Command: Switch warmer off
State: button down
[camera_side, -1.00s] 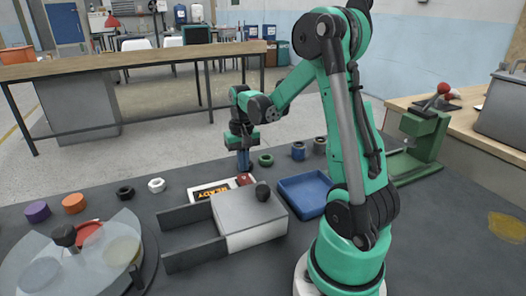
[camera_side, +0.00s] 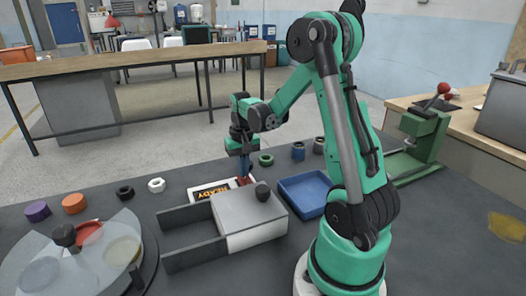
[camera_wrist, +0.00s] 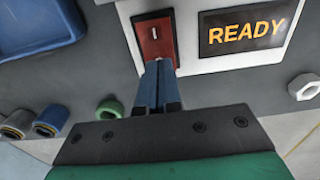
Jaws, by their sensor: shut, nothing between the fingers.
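The warmer panel (camera_side: 203,190) is a white plate lying behind the grey box. Its dark display (camera_wrist: 243,29) reads READY in orange in the wrist view. A red rocker switch (camera_wrist: 156,41) is set beside the display; it also shows in the side view (camera_side: 245,181), partly behind my gripper. My gripper (camera_wrist: 157,68) is shut and empty, with its blue fingertips at the near edge of the switch. I cannot tell whether the fingers touch it.
A grey box with an open drawer (camera_side: 192,238) and dark knob stands in front of the panel. A blue tray (camera_side: 305,190) is to its right. Green (camera_side: 265,160) and blue (camera_side: 298,151) rings or nuts lie behind. A round turntable with a clear cover (camera_side: 105,235) is at left.

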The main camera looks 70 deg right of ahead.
jog(key=shift+f, duration=0.4)
jog(key=shift+r, duration=3.5)
jog(key=a+r+n+t, duration=0.3)
jog(key=a+n+t, duration=0.4)
jog(key=a, duration=1.3)
jog(key=shift+a+n, duration=0.2)
jog(key=shift+n, duration=0.8)
jog(key=shift+s+r, duration=0.1)
